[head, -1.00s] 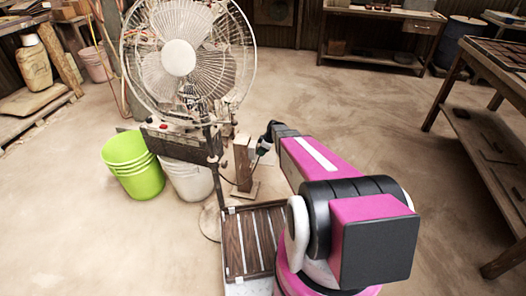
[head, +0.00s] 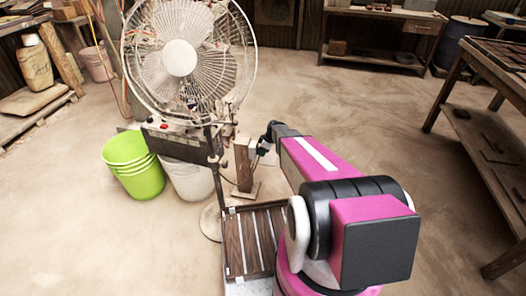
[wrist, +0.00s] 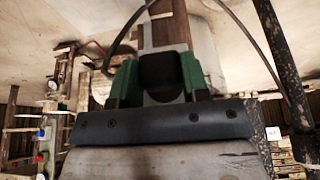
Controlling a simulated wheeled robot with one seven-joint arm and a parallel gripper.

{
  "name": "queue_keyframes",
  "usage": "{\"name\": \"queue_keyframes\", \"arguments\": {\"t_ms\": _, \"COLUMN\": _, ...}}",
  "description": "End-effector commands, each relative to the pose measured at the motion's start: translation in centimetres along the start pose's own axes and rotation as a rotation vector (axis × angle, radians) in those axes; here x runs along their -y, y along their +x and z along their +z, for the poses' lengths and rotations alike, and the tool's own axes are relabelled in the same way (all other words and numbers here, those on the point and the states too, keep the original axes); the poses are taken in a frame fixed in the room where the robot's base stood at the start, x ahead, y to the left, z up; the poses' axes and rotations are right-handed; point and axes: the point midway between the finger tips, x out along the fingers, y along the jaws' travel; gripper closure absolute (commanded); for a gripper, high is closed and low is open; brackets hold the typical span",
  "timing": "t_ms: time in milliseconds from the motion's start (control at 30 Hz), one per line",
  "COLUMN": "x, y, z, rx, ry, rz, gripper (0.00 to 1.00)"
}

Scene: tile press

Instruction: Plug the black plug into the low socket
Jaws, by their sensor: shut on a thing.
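My gripper (head: 266,144) is beside a wooden post (head: 243,165), low in front of the fan. In the wrist view its green-sided fingers (wrist: 160,78) are shut on the black plug (wrist: 161,70), which sits between them. A dark cord (wrist: 232,20) arcs above the fingers. In the head view the plug is too small and covered to make out clearly. A brown wooden piece (wrist: 166,25) on a pale block is beyond the plug in the wrist view. I cannot make out the low socket, nor whether the plug touches anything.
A workbench (head: 484,130) stands at the right. The middle floor is open.

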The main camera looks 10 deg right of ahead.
Motion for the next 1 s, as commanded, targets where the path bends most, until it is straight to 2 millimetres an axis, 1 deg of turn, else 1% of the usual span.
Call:
{"name": "queue_keyframes", "arguments": {"t_ms": 767, "x": -0.02, "y": 0.31, "z": -0.76, "rx": -0.001, "ry": 0.0, "rz": 0.0, "gripper": 0.82}}
{"name": "queue_keyframes", "arguments": {"t_ms": 800, "x": -0.02, "y": 0.31, "z": -0.77, "rx": -0.001, "ry": 0.0, "rz": 0.0, "gripper": 0.52}}
{"name": "queue_keyframes", "arguments": {"t_ms": 867, "x": -0.01, "y": 0.31, "z": -0.77, "rx": -0.002, "ry": 0.0, "rz": 0.0, "gripper": 0.32}}
{"name": "queue_keyframes", "arguments": {"t_ms": 900, "x": 0.01, "y": 0.32, "z": -0.78, "rx": -0.002, "ry": 0.0, "rz": -0.001, "gripper": 0.28}}
{"name": "queue_keyframes", "arguments": {"t_ms": 1000, "x": 0.08, "y": 0.34, "z": -0.79, "rx": -0.002, "ry": 0.0, "rz": -0.002, "gripper": 0.28}}
